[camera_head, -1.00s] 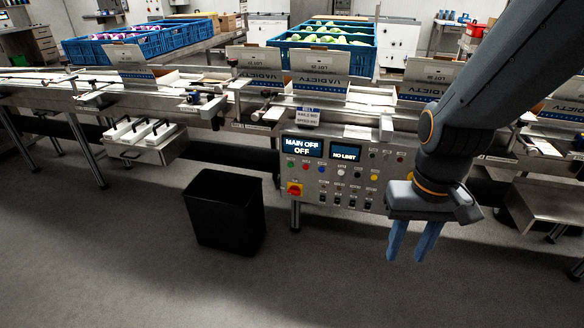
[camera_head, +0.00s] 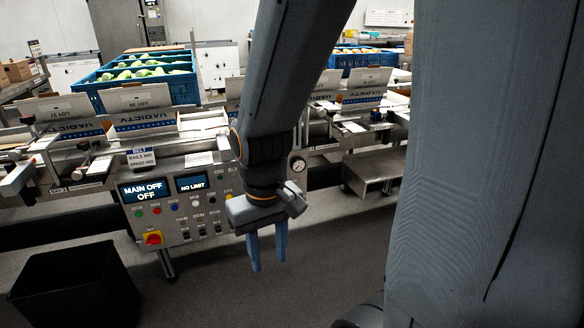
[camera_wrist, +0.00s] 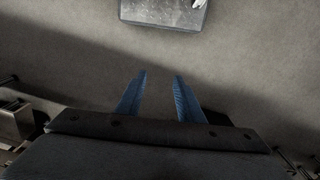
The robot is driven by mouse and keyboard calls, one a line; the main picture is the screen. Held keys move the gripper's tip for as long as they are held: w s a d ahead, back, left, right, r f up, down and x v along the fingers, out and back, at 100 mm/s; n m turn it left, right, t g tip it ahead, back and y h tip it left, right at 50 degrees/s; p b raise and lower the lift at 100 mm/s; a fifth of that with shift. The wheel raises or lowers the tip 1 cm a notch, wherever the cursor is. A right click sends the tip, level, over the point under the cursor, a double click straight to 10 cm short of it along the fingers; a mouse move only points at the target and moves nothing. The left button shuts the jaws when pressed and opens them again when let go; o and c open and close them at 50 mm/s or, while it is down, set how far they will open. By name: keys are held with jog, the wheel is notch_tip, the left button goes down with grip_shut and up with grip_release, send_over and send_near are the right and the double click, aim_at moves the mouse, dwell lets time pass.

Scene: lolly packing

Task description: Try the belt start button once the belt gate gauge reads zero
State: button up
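The control panel (camera_head: 185,219) stands under the belt. Its left screen (camera_head: 144,190) reads "MAIN OFF / OFF" and its right screen (camera_head: 192,183) reads "NO LIMIT". Below them are a green button (camera_head: 138,213), a red button (camera_head: 156,210), a blue button (camera_head: 174,207) and a white one (camera_head: 195,203); their labels are too small to read. A round gauge (camera_head: 298,166) shows just right of my wrist; its reading is too small to tell. My gripper (camera_head: 268,263) hangs fingers-down in front of the panel's right side, open and empty. Its spread fingers also show in the wrist view (camera_wrist: 161,76).
A black bin (camera_head: 75,288) stands on the floor at lower left. A steel shelf (camera_head: 375,168) juts out at right. Open cartons (camera_head: 141,103) line the belt. Floor below my gripper is clear.

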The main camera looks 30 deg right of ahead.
grip_shut()
dwell(1.6)
